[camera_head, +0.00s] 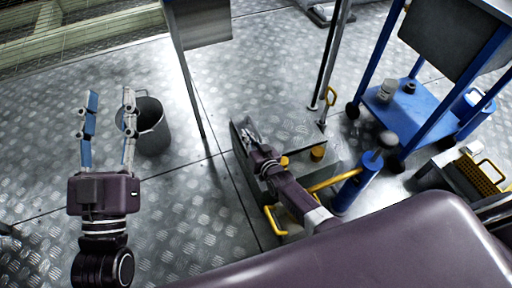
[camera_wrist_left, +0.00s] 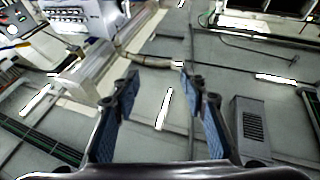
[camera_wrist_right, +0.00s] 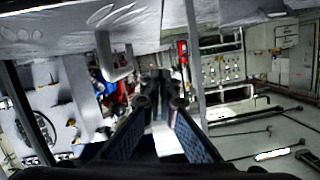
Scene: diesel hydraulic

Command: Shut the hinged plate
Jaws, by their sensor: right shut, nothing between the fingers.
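I cannot tell for certain which surface is the hinged plate. A grey metal unit (camera_head: 322,170) with yellow handles stands on the floor in the middle of the head view, and my right arm reaches over it. My right gripper (camera_head: 248,130) is at its far left corner; its fingers are close together, with nothing visible between them. In the right wrist view, a pale metal surface (camera_wrist_right: 60,32) with a white loop-like bracket (camera_wrist_right: 116,66) is above and beyond the fingers (camera_wrist_right: 160,88). My left gripper (camera_head: 108,96) is open and empty over the floor at the left.
A grey bucket (camera_head: 153,128) stands just beyond my left gripper. A grey panel (camera_head: 207,28) on posts is at the top. A blue cart (camera_head: 400,118) and a blue cylinder (camera_head: 355,190) are at the right. Bare tread-plate floor (camera_head: 190,220) lies between my arms.

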